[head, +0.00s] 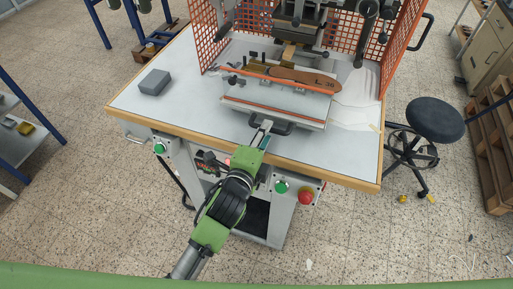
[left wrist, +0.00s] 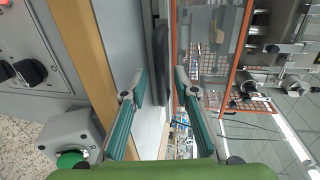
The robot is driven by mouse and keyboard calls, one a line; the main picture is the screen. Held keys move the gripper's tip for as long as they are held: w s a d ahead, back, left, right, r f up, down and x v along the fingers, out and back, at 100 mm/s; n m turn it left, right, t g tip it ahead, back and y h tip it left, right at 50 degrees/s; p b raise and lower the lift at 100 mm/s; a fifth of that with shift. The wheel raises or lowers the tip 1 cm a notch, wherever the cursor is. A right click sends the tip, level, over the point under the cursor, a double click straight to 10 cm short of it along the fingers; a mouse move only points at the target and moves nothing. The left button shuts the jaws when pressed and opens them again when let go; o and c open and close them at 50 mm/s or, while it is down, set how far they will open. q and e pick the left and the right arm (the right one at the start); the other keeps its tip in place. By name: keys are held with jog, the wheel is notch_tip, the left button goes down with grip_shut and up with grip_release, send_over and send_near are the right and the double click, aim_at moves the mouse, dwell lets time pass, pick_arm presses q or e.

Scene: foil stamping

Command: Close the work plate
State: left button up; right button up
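The work plate (head: 312,122) is a pale plate with an orange-brown strip, lying forward of the press head (head: 300,14) on the table. A dark handle (head: 285,127) sits on its front edge; it also shows in the left wrist view (left wrist: 160,50). My left gripper (head: 264,127) is at the left part of this handle, over the table's front edge. In the left wrist view my left gripper (left wrist: 160,82) has its fingers apart, with the handle ahead between them. I cannot tell if a finger touches it. My right gripper is not in view.
The white table (head: 180,102) has a wooden edge and a grey box (head: 155,82) at the left. Orange mesh guards (head: 350,38) flank the press. Green buttons and a red emergency stop (head: 306,196) are below the front edge. A black stool (head: 434,119) stands at right.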

pick_arm(q)
jog(key=v, duration=0.9)
